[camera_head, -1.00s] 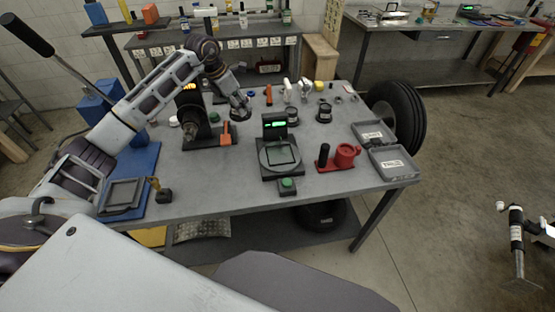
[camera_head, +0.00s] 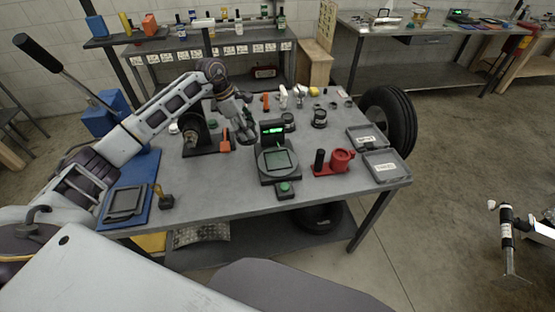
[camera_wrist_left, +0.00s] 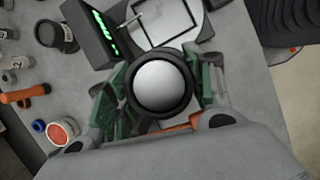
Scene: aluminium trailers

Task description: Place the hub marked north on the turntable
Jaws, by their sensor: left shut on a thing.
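My left gripper (camera_head: 243,132) is shut on a dark round hub with a silver domed centre, clear between the fingers in the left wrist view (camera_wrist_left: 161,84). No north marking is readable on it. The gripper holds the hub beside the left rear of the turntable (camera_head: 278,160), a dark unit with a square outline on its top and a lit green display. In the left wrist view, the turntable (camera_wrist_left: 190,30) lies just beyond the hub, and its plate looks empty. Two other dark hubs stand behind it, one (camera_head: 319,119) in the open and one (camera_head: 288,122) partly hidden. My right gripper is not in view.
A red fixture (camera_head: 340,161) stands right of the turntable, with grey labelled trays (camera_head: 386,166) farther right. A green button box (camera_head: 285,190) sits in front. A dark motor-like fixture (camera_head: 196,138) with an orange part is at left. Small parts line the table's back.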

